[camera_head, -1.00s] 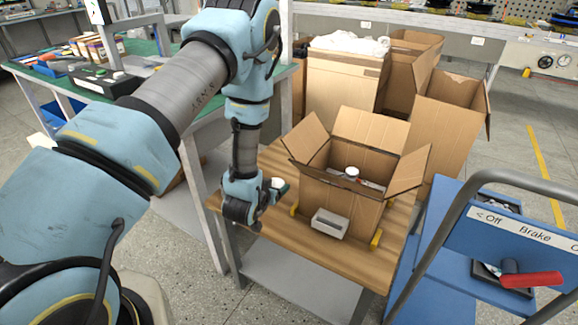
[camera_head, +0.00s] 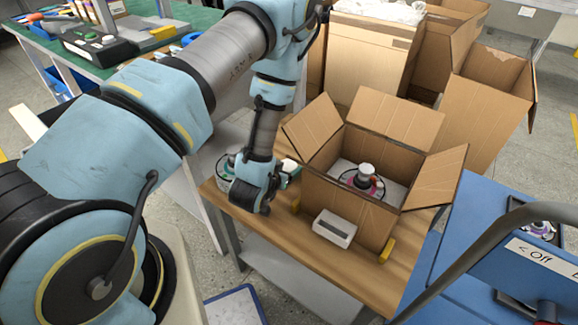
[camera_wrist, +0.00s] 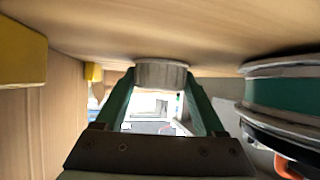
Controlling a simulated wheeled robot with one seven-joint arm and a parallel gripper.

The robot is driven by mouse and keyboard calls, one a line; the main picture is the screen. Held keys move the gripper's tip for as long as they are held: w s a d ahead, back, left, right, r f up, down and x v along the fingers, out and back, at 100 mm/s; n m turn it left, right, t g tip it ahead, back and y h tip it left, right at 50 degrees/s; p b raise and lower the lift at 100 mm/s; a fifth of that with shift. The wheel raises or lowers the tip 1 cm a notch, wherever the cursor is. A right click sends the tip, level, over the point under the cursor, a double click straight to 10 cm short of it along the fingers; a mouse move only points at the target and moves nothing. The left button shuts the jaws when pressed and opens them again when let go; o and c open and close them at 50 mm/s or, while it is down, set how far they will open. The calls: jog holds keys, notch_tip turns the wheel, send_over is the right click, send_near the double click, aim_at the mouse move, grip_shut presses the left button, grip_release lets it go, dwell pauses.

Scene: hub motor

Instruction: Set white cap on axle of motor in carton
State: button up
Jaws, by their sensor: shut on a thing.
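The open carton (camera_head: 345,208) stands on the wooden table with its flaps spread. Inside it a motor (camera_head: 362,180) shows a reddish ring and an upright axle with a pale top (camera_head: 367,169). My gripper (camera_head: 288,172) is low at the carton's left side, outside it. In the wrist view its two green fingers (camera_wrist: 162,85) are shut on the pale round cap (camera_wrist: 162,74). The cap (camera_head: 290,165) is small and partly hidden in the head view. I cannot tell whether it touches the table.
Another motor (camera_head: 224,168) stands behind my arm and shows at right in the wrist view (camera_wrist: 285,95). A grey box (camera_head: 334,228) and yellow blocks (camera_head: 387,250) sit by the carton. A blue trolley (camera_head: 480,240) is at right; tall cartons (camera_head: 487,110) stand behind.

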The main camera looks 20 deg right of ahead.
jog(key=shift+f, duration=0.1)
jog(key=o, duration=1.3)
